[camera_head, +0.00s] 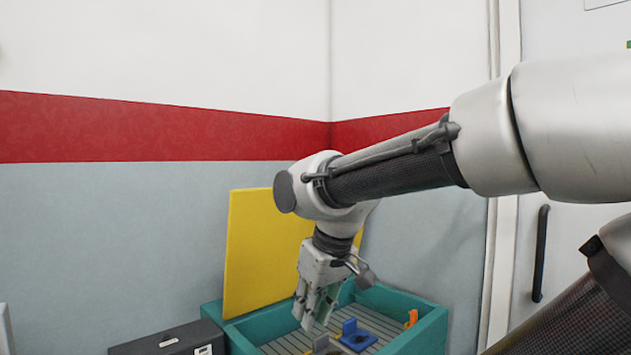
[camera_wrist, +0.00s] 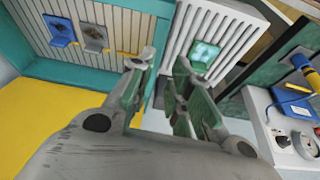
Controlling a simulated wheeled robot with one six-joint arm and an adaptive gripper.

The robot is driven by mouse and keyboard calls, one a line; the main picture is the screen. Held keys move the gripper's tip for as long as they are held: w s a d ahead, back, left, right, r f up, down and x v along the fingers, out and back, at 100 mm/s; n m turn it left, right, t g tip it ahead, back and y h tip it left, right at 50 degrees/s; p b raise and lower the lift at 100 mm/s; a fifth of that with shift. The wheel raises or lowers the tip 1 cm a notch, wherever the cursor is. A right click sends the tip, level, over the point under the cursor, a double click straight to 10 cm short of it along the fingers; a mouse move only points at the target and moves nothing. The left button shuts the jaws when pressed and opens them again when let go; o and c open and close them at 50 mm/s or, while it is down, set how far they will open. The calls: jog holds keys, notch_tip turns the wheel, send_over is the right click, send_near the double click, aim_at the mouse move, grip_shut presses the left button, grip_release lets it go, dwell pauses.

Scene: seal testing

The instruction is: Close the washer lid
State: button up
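The washer is a teal box (camera_head: 432,318) with a slatted inside. Its yellow lid (camera_head: 258,250) stands up, open, at the back left; my arm covers part of it. The lid also shows at the lower left of the wrist view (camera_wrist: 35,115). My gripper (camera_head: 313,315) points down in front of the lid, over the washer's left part in the head view. In the wrist view its two fingers (camera_wrist: 160,68) are apart with nothing between them. I cannot tell whether it touches the washer.
A blue part (camera_head: 355,336), a grey part (camera_wrist: 95,36) and an orange piece (camera_head: 411,318) are in the washer. A black case (camera_head: 175,340) stands to its left. The wrist view shows a white slatted unit (camera_wrist: 235,25) and a white device with knobs (camera_wrist: 290,138). Walls rise behind.

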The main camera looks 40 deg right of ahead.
jog(key=w+d+r+m+t+y, duration=0.1)
jog(key=w+d+r+m+t, duration=0.15)
jog(key=w+d+m, duration=0.7)
jog(key=w+d+r+m+t+y, duration=0.15)
jog(key=w+d+m+t, duration=0.35)
jog(key=d, duration=0.8)
jog(key=w+d+r+m+t+h, duration=0.1)
jog(key=w+d+r+m+t, duration=0.25)
jog(key=r, duration=0.55)
jog(key=w+d+r+t+h, duration=0.1)
jog(key=w+d+r+t, duration=0.25)
jog(key=w+r, duration=0.4)
jog(key=shift+n+g, duration=0.3)
jog(key=shift+g, duration=0.05)
jog(key=w, duration=0.3)
jog(key=w+r, duration=0.1)
jog(key=w, duration=0.2)
jog(key=shift+w+d+r, duration=0.15)
jog(key=shift+w, duration=0.05)
grip_shut()
